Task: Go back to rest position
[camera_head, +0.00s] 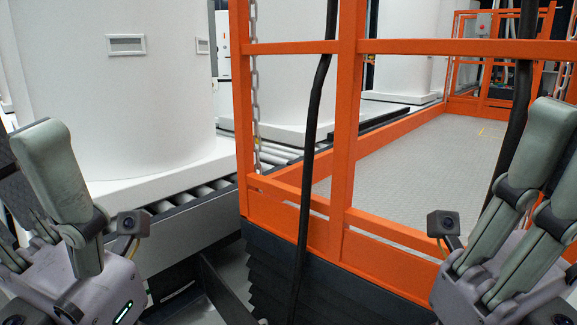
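My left gripper (38,180) is at the left edge. Its grey-green fingers point up, stand apart and hold nothing that I can see. My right gripper (558,165) is at the right edge with its long fingers extended up and apart, partly cut off by the frame. It also appears empty. Both grippers are in front of the orange lift frame (345,150) and appear clear of it.
A large white tank (120,80) stands on a roller conveyor (200,190) at left. The orange-railed lift platform (430,150) has a grey floor and black bellows (310,295) below. A black cable (310,140) and a chain (254,90) hang by the frame.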

